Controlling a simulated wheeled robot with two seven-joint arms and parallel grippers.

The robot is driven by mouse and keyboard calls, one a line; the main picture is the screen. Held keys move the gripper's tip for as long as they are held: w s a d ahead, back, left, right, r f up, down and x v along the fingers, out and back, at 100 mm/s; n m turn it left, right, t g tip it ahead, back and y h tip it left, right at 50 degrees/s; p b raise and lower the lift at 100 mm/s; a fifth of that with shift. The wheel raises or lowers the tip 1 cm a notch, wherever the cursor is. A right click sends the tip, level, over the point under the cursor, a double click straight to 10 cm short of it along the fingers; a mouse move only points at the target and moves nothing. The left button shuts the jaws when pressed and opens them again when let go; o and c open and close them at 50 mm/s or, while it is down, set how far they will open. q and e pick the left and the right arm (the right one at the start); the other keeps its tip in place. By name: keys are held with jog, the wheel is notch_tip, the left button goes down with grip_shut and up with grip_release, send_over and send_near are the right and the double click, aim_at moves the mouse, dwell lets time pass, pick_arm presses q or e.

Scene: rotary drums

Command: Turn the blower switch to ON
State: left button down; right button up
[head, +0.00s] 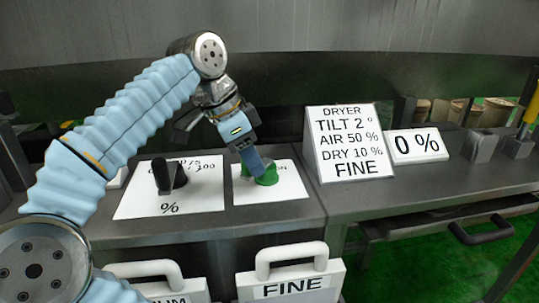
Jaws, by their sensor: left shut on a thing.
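The blower switch is a green knob (266,174) on a white plate (288,187) on the metal counter, in the middle of the head view. My left gripper (253,164) reaches down from the upper left and is shut on the green knob. The gripper and the knob's own shape hide most of the plate's lettering, so I cannot read which position the knob points to. My right gripper is not in view.
A black lever (163,177) stands on a white percent plate (200,197) to the left. A dryer sign (348,143) and a "0 %" sign (417,145) stand to the right. White handled bins, one labelled FINE (290,287), sit in front below the counter (270,220).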

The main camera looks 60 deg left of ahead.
pick_arm(q)
jog(key=shift+a+r, duration=0.1)
dwell(0.4)
jog(key=c, duration=0.9)
grip_release()
jog(key=shift+o, duration=0.2)
jog(key=shift+s, duration=0.1)
jog(key=p+v, duration=0.1)
jog(key=v, duration=1.1)
jog(key=shift+p, duration=0.4)
